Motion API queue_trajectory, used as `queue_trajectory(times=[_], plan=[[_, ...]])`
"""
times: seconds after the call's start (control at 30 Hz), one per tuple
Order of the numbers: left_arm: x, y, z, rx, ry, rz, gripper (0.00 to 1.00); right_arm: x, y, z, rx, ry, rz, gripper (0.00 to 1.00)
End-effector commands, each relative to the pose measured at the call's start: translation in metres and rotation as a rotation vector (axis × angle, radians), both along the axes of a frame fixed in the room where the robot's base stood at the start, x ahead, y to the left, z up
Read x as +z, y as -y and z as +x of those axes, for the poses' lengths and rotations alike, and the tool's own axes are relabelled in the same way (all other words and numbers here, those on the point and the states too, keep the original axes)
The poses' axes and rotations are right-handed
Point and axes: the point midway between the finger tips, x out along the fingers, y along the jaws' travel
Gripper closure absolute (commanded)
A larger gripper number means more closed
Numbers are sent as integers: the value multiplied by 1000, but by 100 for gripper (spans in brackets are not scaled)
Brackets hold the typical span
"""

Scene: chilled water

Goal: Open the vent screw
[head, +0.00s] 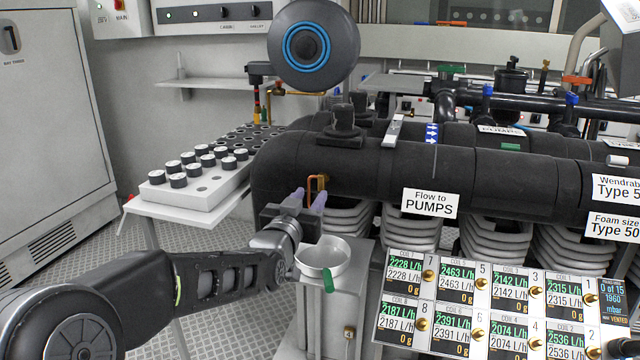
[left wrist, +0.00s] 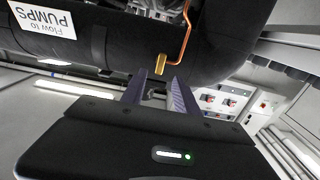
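The vent screw appears to be the small brass fitting (head: 323,182) by a thin copper tube at the left end of the large black pipe (head: 375,170). In the left wrist view the brass fitting (left wrist: 160,64) shows just beyond the fingertips, roughly in line with the gap. My left gripper (head: 309,194) points up at it from below. Its two purple fingers stand apart with nothing between them; it also shows in the left wrist view (left wrist: 158,76). Whether a finger touches the brass cannot be told. My right gripper is not in view.
A metal bowl (head: 336,254) with a green handle sits on a grey stand below the gripper. A tray (head: 210,193) of black white-capped cylinders stands left. A panel of flow displays (head: 460,312) stands at right front. The large pipe lies close above the fingers.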

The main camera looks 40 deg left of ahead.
Motion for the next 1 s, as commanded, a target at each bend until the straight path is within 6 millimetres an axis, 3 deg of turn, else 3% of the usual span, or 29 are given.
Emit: queue_trajectory(times=[0.17, 0.6, 0.93, 1.0], plan=[[0, -4, 12, 0, -2, -1, 64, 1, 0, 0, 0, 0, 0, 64], [0, -24, 69, 0, -1, 0, 64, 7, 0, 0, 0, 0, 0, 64], [0, -26, 73, 0, -1, 0, 64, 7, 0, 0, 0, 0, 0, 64], [0, -25, 73, 0, -1, 0, 69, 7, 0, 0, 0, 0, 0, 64]])
